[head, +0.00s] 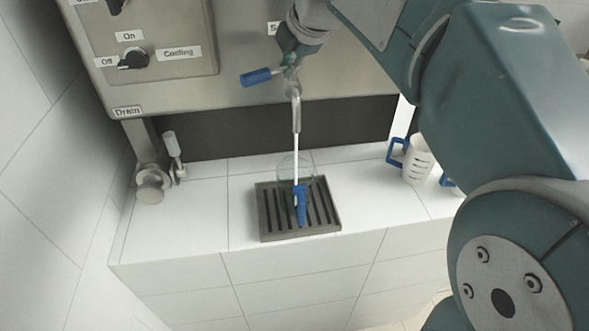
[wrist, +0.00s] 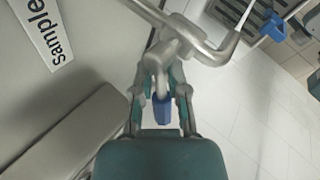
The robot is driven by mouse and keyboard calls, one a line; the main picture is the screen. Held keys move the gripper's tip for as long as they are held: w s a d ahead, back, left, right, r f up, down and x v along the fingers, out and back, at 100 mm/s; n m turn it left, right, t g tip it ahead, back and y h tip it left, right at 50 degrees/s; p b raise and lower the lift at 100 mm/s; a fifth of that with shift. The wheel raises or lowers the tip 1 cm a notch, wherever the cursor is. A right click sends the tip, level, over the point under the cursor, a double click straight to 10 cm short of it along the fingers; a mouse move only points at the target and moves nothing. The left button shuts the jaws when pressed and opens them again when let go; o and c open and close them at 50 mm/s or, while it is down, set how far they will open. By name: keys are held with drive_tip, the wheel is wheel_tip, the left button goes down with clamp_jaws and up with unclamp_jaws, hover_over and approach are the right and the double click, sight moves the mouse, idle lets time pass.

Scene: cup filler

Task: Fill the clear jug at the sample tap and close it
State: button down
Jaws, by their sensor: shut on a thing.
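The clear jug (head: 285,168) stands on the drip grate under the sample tap, its blue handle (head: 301,207) towards the front. A thin white stream (head: 296,155) runs from the tap spout (head: 296,112) down into the jug; the fill level cannot be made out. The stream (wrist: 239,14) and the blue jug handle (wrist: 273,27) also show in the wrist view. My gripper (wrist: 161,97) is shut on the tap's blue lever (wrist: 162,112). In the head view the lever (head: 257,76) sticks out to the left of the tap, partly hidden by my arm.
The slotted drip grate (head: 264,214) lies on a white tiled counter (head: 203,205). A white jug (head: 418,160) with a blue handle stands at the right, beside another partly hidden item. A drain valve (head: 151,181) is at the left. The steel panel (head: 225,45) is behind the tap.

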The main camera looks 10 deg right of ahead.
drive_tip(key=shift+d+f+n+g+y, duration=0.1)
drive_tip(key=shift+n+g+y, duration=0.35)
drive_tip(key=shift+n, duration=0.55)
drive_tip(key=shift+d+n+g+y, duration=0.2)
drive_tip(key=shift+n+g+y, duration=0.25)
drive_tip(key=shift+n, duration=0.55)
drive_tip(key=shift+s+n+y, duration=0.1)
drive_tip(key=shift+n+y, duration=0.2)
drive_tip(key=shift+n, duration=0.4)
drive_tip(key=shift+d+n+g+y, duration=0.2)
drive_tip(key=shift+n+g+y, duration=0.2)
drive_tip(key=shift+n+g, duration=0.55)
idle(4.3)
